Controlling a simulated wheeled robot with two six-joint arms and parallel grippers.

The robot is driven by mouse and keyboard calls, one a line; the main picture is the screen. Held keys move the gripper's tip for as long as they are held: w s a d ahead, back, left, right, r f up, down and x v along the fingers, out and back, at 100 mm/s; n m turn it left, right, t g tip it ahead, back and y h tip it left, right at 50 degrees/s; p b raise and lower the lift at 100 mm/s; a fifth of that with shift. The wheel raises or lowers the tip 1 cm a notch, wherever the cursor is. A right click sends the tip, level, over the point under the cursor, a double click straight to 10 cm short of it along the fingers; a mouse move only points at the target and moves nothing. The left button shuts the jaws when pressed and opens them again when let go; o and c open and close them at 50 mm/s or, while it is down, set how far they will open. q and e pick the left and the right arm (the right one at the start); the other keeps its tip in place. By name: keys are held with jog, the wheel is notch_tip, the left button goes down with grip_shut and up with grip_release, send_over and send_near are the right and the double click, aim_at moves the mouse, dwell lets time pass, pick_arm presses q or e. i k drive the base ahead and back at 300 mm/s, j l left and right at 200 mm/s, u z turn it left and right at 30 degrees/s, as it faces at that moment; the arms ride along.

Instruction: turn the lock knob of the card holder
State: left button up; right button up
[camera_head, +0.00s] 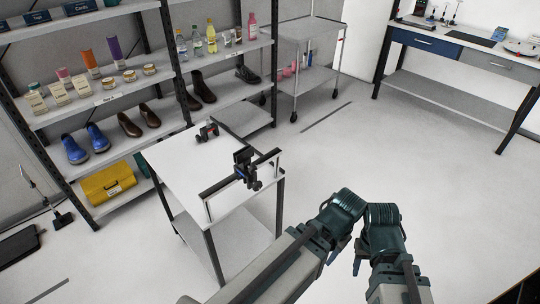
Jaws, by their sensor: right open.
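A small dark clamp-like device, which I take to be the card holder (245,167), is mounted on a rail at the near right edge of a white table. Its lock knob is too small to make out clearly. My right gripper (357,261) is below and right of the device, apart from it, with its fingers only partly visible. It is open and empty. My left gripper (335,250) is mostly hidden beneath its wrist, beside the right one; its jaws cannot be made out.
The white table (180,160) carries another small dark and red device (207,132). A shelf rack (110,98) with shoes, bottles and boxes stands behind. A grey cart (308,75) and a workbench (450,50) are farther back. The floor at right is clear.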

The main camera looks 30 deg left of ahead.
aim_at(252, 170)
jog(key=i, duration=3.65)
jog(key=i+u, duration=0.15)
jog(key=u, duration=4.55)
